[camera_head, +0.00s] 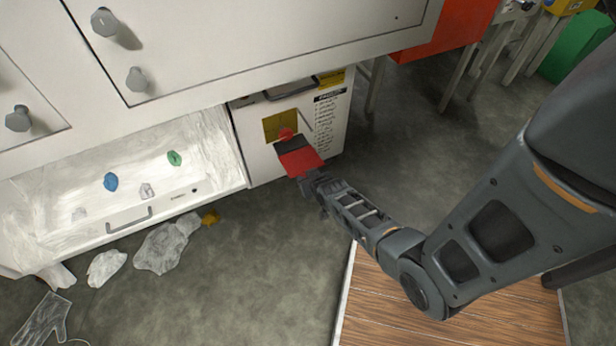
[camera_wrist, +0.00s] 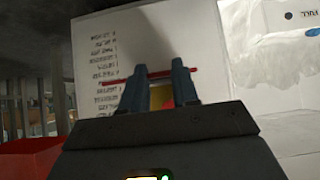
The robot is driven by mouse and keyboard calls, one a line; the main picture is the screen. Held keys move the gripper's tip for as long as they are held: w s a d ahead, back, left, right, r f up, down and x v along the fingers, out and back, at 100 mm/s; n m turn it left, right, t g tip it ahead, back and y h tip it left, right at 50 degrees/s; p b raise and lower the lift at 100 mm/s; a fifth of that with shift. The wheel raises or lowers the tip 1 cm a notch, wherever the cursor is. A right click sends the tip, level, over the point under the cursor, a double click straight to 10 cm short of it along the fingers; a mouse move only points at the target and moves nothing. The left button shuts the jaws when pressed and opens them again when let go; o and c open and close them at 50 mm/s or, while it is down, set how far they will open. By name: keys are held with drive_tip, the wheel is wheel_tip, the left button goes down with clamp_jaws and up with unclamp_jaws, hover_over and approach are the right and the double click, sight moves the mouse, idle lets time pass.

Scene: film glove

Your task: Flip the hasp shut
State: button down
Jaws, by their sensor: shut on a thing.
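The white cabinet (camera_head: 262,172) has a yellow plate (camera_head: 274,124) on its front. A small red part (camera_head: 286,133), likely the hasp, shows at that plate. My gripper (camera_head: 288,139) reaches the plate, and its fingers are mostly hidden behind a red and dark block at the arm's end. In the wrist view my gripper (camera_wrist: 167,84) has its two fingers close around a thin red bar (camera_wrist: 165,75), in front of the yellow plate (camera_wrist: 164,99). The view does not show how far the hasp is turned.
A label with printed lines (camera_head: 328,125) is right of the plate. An open white, plastic-lined bay (camera_head: 60,190) with small coloured items is left. Crumpled plastic (camera_head: 165,247) and a clear glove (camera_head: 42,320) lie on the floor. White drawers (camera_head: 270,40) overhang above.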

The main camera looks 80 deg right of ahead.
drive_tip(key=shift+w+d+r+g+y+p, duration=0.15)
drive_tip(key=shift+r+y+p, duration=0.1)
drive_tip(key=shift+r+p, duration=0.3)
drive_tip(key=shift+w+r+g+y+p, duration=0.15)
drive_tip(key=shift+r+y+p, duration=0.1)
drive_tip(key=shift+r+p, duration=0.3)
drive_tip(key=r+p, duration=0.1)
drive_tip(key=d+r+g+y+p, duration=0.1)
drive_tip(key=w+r+g+y+p, duration=0.1)
drive_tip(key=p, duration=0.1)
drive_tip(key=shift+d+r, duration=0.2)
drive_tip(key=shift+r, duration=0.05)
drive_tip(key=shift+w+d+r+b, duration=0.3)
drive_tip(key=shift+w+d+r, duration=0.75)
drive_tip(key=shift+w+d, duration=0.3)
drive_tip(key=shift+w+d+r+b, duration=0.35)
drive_tip(key=shift+w+d+r, duration=0.7)
drive_tip(key=shift+d, duration=0.55)
drive_tip(key=shift+w+d+r+b, duration=0.3)
drive_tip(key=shift+w+d+r, duration=0.7)
drive_tip(key=shift+w+d, duration=0.4)
drive_tip(key=shift+s+d, duration=0.1)
drive_tip(key=c, duration=1.2)
unclamp_jaws()
drive_tip(key=shift+c, duration=0.2)
drive_tip(key=o, duration=0.4)
drive_tip(key=shift+s+f, duration=0.1)
drive_tip(key=shift+f, duration=0.05)
